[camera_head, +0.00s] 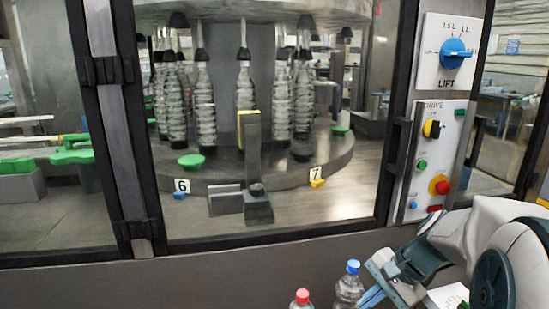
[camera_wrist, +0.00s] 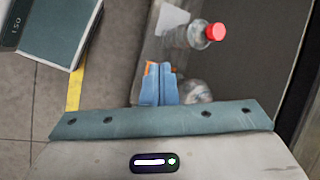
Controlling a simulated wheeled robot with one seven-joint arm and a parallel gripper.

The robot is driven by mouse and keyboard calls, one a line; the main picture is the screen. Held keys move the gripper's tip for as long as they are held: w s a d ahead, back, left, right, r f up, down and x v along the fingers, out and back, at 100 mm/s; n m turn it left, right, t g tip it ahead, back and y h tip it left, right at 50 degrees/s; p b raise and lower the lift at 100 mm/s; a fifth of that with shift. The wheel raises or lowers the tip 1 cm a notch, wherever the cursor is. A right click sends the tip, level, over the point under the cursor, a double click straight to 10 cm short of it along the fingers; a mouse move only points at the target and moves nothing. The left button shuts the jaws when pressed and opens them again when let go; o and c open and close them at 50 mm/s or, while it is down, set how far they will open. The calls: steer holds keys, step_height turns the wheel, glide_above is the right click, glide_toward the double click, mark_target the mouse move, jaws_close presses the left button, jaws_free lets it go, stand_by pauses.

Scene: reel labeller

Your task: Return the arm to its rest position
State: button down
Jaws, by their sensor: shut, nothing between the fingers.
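My arm reaches in from the lower right of the head view. My gripper (camera_head: 372,297) is at the bottom of that view, low in front of the machine and just right of a blue-capped bottle (camera_head: 349,284). In the wrist view my gripper (camera_wrist: 158,84) shows its blue fingers together with nothing held. Whether the fingers touch a bottle, I cannot tell.
The labelling machine (camera_head: 285,247) stands behind a framed window, with several bottles (camera_head: 205,105) on its carousel. A control panel (camera_head: 438,155) with knobs and a red button is close above my arm. A yellow floor line (camera_wrist: 76,88) runs at the left of the wrist view.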

steer(key=s+a+r+n+h+p, duration=0.2)
steer(key=s+r+n+h, duration=0.1)
steer(key=s+n, duration=0.2)
steer(key=s+a+r+n+t+h+p, duration=0.1)
steer(key=s+a+r+n+h+p, duration=0.1)
steer(key=s+n, duration=0.3)
steer(key=shift+s+a+r+n+h+p, duration=0.4)
steer(key=shift+s+a+r+p, duration=0.1)
steer(key=shift+s+p, duration=0.15)
